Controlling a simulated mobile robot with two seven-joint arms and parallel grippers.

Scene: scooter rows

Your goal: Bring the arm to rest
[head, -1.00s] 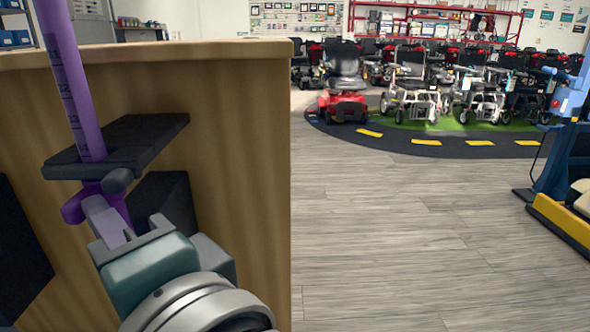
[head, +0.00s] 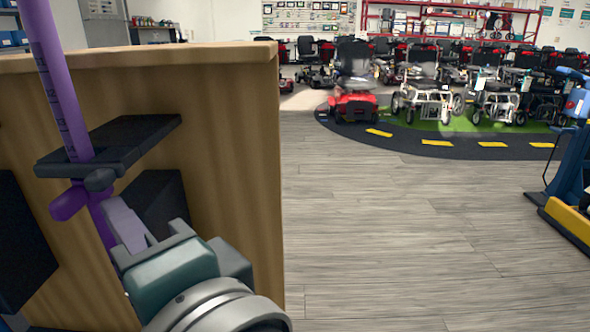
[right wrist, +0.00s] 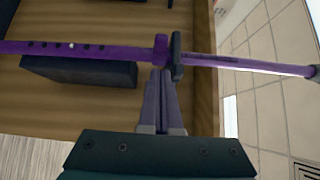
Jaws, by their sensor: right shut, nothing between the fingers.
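My right gripper (head: 120,222) is at the lower left in the head view, in front of a wooden panel. Its fingers are together with nothing between them. The fingertips are close to a purple pole (head: 55,85) that rests in a dark holder (head: 118,142) on the panel. In the right wrist view the closed fingers (right wrist: 162,85) point at the purple pole (right wrist: 125,49), near its collar. I cannot tell whether they touch it. My left gripper is not in view.
The wooden panel (head: 225,120) stands close on the left. Grey floor (head: 400,220) is clear to the right. A blue and yellow machine (head: 572,190) stands at the right edge. A red scooter (head: 354,90) and several others stand in rows at the back.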

